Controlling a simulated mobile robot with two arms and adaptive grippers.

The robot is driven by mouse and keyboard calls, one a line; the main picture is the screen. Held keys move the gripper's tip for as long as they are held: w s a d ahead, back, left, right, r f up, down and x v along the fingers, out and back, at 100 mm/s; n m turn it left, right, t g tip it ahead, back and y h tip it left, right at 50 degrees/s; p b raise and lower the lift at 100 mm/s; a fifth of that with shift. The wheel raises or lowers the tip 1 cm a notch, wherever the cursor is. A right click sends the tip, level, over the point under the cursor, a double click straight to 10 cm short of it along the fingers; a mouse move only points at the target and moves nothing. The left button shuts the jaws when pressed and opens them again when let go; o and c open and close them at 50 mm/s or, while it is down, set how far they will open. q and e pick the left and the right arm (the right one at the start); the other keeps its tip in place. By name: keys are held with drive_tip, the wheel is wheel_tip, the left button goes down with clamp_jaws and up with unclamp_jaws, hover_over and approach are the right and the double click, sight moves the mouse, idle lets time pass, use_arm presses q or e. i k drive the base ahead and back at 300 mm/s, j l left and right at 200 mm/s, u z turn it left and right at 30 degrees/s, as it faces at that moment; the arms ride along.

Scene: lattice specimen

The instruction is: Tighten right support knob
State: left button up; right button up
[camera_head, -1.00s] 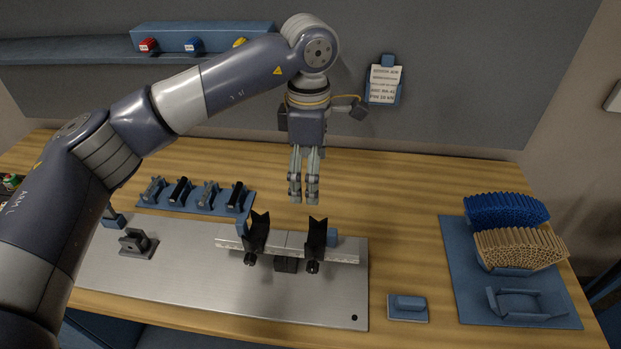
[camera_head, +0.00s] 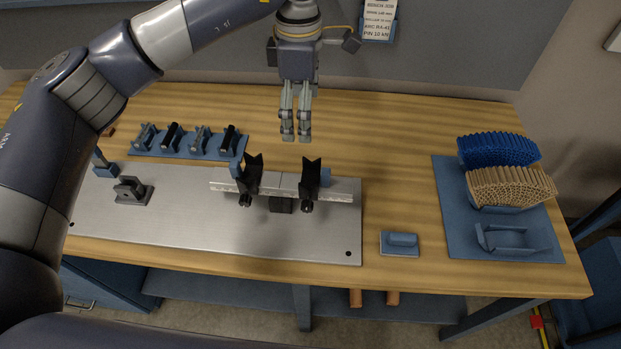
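The right support (camera_head: 311,177) is a black V-shaped block on a pale rail (camera_head: 332,190). Its small dark knob (camera_head: 306,207) faces the front, low on the block. The left support (camera_head: 250,178) is a matching black block with its own knob (camera_head: 246,201). My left gripper (camera_head: 296,138) points down above and behind the rail, between the two supports in the picture, touching neither. Its fingers hang close together with nothing visible between them; whether they are fully shut is unclear. My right gripper is not in view.
The rail stands on a metal plate (camera_head: 180,232). A blue rack (camera_head: 190,147) with several small tools lies behind left. A blue tray (camera_head: 450,220) with blue and tan lattice blocks is at right. A small blue block (camera_head: 400,244) sits right of the plate. Bare wood lies behind the rail.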

sight(307, 206)
drive_tip(key=k+l, duration=0.8)
drive_tip(key=i+l+u, duration=0.05)
drive_tip(key=l, duration=0.05)
